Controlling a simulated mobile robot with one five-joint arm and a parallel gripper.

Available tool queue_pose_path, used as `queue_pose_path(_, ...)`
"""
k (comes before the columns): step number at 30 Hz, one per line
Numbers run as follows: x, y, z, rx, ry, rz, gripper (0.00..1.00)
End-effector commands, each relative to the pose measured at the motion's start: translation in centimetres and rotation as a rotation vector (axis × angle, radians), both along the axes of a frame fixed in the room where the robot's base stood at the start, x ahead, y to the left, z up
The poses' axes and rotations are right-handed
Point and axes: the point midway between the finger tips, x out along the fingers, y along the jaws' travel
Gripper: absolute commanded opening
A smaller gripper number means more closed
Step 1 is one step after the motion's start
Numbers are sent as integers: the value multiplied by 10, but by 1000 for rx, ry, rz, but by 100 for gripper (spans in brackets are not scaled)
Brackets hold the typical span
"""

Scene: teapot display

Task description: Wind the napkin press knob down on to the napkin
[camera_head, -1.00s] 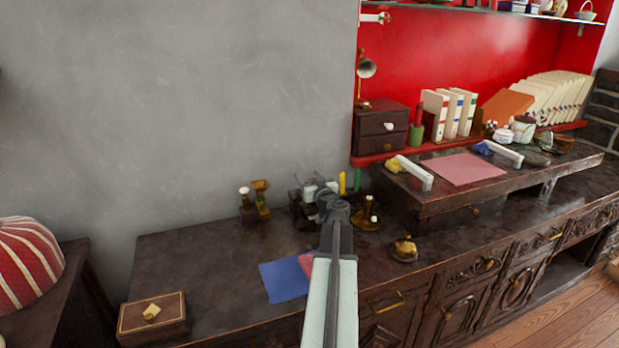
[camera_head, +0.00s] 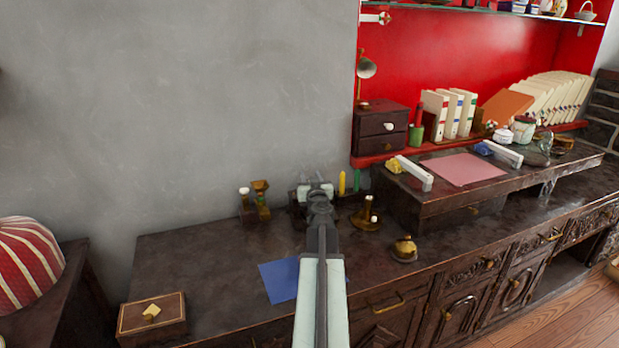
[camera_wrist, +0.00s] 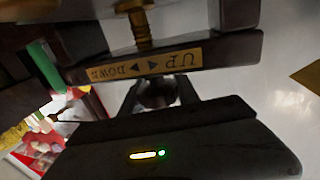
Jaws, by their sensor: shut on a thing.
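The napkin press shows close up in the wrist view as a dark crossbar (camera_wrist: 225,47) with a brass screw (camera_wrist: 142,28). My gripper (camera_wrist: 158,97) is shut on the dark round knob (camera_wrist: 157,93) beside the crossbar. In the head view my gripper (camera_head: 318,203) is at the back of the desk and largely covers the press. I cannot make out a napkin in the press, nor the gap under its plate.
A blue sheet (camera_head: 277,280) lies on the desk (camera_head: 200,260), partly behind my arm. Brass pieces (camera_head: 261,195) stand left of the press and a brass holder (camera_head: 367,215) right of it. A small brass bell-like piece (camera_head: 404,249) and a wooden box (camera_head: 152,317) are nearer the front.

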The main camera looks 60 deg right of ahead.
Motion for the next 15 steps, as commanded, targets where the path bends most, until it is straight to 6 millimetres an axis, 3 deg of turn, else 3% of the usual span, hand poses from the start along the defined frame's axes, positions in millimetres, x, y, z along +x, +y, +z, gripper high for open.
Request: queue_pose_path(15, -11, -6, -1, -1, 1, -423, 0)
